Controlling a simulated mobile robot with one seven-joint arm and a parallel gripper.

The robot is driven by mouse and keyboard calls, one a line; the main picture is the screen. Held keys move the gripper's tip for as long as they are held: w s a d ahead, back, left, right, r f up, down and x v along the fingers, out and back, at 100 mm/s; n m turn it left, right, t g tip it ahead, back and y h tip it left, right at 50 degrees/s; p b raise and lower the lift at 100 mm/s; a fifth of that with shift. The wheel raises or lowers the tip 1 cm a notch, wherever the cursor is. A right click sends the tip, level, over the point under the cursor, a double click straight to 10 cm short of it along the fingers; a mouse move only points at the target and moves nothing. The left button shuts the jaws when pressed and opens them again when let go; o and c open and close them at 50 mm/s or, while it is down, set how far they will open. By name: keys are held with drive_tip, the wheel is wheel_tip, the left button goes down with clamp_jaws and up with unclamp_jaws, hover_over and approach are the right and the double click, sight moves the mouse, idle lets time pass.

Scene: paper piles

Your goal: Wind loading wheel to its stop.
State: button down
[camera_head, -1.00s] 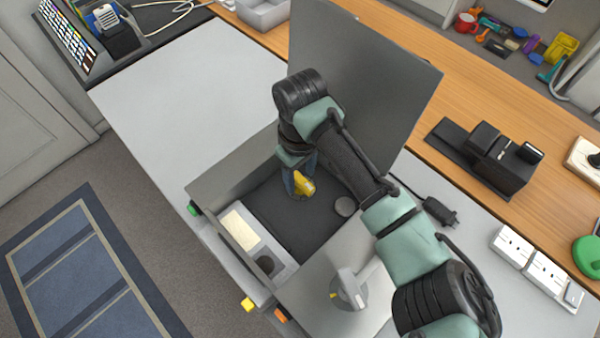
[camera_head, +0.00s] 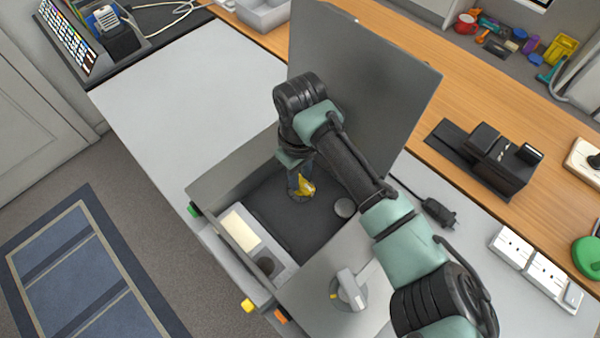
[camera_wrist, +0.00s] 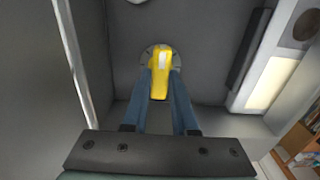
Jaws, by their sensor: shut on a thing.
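A yellow grip (camera_head: 304,187) stands up from a round grey base on the dark floor of an open grey machine. It appears to be the loading wheel. My gripper (camera_head: 299,184) reaches down into the machine from above and is shut on this yellow grip. In the wrist view, the two blue fingers (camera_wrist: 159,92) lie on either side of the yellow grip (camera_wrist: 160,70), with the round base partly showing behind it. The fingers partly hide the wheel.
The machine's raised lid (camera_head: 385,70) stands close behind my arm. Low walls surround the well. A grey knob (camera_head: 349,289) sits on the front-right panel, and a cream panel (camera_head: 240,231) lies at the left. The table's left top is clear.

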drive_tip(key=shift+r+m+p, duration=0.2)
drive_tip(key=shift+m+p, duration=0.1)
drive_tip(key=shift+p, duration=0.3)
drive_tip(key=shift+a+r+m+p, duration=0.1)
drive_tip(key=shift+m+p, duration=0.5)
drive_tip(key=shift+p, duration=0.45)
drive_tip(key=m+p, duration=0.2)
drive_tip(key=p, duration=0.1)
drive_tip(key=shift+s+m, duration=0.1)
drive_tip(key=shift+m, duration=0.2)
drive_tip(key=m+p, duration=0.4)
drive_tip(key=m, duration=0.2)
drive_tip(key=shift+d+p, duration=0.2)
drive_tip(key=shift+p, duration=0.2)
drive_tip(key=m+p, duration=0.1)
drive_tip(key=m, duration=0.2)
drive_tip(key=m+p, duration=0.1)
drive_tip(key=m, duration=0.2)
drive_tip(key=shift+d+f+m, duration=0.1)
drive_tip(key=shift+f+m, duration=0.1)
drive_tip(key=shift+m, duration=0.2)
drive_tip(key=m+p, duration=0.1)
drive_tip(key=m, duration=0.4)
drive_tip(key=shift+d+m, duration=0.1)
drive_tip(key=shift+m, duration=0.2)
drive_tip(key=c, duration=0.7)
unclamp_jaws()
